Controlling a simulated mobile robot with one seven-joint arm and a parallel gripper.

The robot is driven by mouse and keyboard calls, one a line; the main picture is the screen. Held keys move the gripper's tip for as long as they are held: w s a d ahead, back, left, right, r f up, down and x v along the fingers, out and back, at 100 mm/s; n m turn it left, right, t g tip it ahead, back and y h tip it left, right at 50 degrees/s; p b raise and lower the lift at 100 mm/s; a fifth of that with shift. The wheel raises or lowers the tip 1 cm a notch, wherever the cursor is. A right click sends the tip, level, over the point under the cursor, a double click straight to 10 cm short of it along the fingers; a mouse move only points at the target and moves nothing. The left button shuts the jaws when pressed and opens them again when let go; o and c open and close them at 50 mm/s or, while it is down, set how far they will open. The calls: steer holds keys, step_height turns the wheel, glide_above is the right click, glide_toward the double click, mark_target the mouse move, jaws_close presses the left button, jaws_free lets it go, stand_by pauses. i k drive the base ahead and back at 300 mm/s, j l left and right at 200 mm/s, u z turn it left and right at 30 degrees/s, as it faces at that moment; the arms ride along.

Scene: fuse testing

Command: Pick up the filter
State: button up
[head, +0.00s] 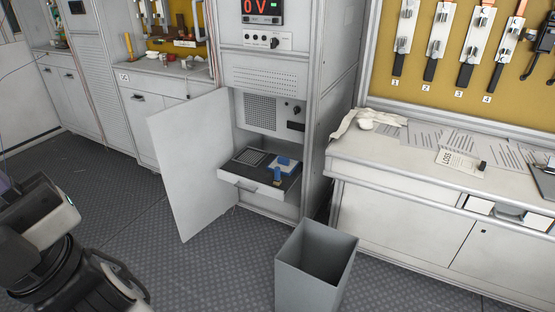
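A dark pulled-out drawer (262,191) sticks out of the tall grey cabinet in the middle of the head view. A flat white piece with a blue frame (284,161) lies on its right side, with a small blue and tan tab (277,176) at its front. A flat dark grid panel (254,157) lies beside it on the left. Either could be the filter; I cannot tell which. My arm shows at the lower left, well apart from the drawer. My gripper's fingertips are not visible.
An open cabinet door (190,165) stands left of the drawer. A grey open bin (315,268) stands on the floor in front and to the right. A white counter (400,165) with papers and a cloth (368,121) is at right. Floor (210,275) left of the bin is clear.

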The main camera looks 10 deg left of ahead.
mark_target(287, 165)
steer(key=i+j, duration=0.4)
steer(key=i, duration=0.2)
steer(key=i+j+u, duration=0.1)
steer(key=i+j, duration=0.7)
steer(key=i, duration=0.35)
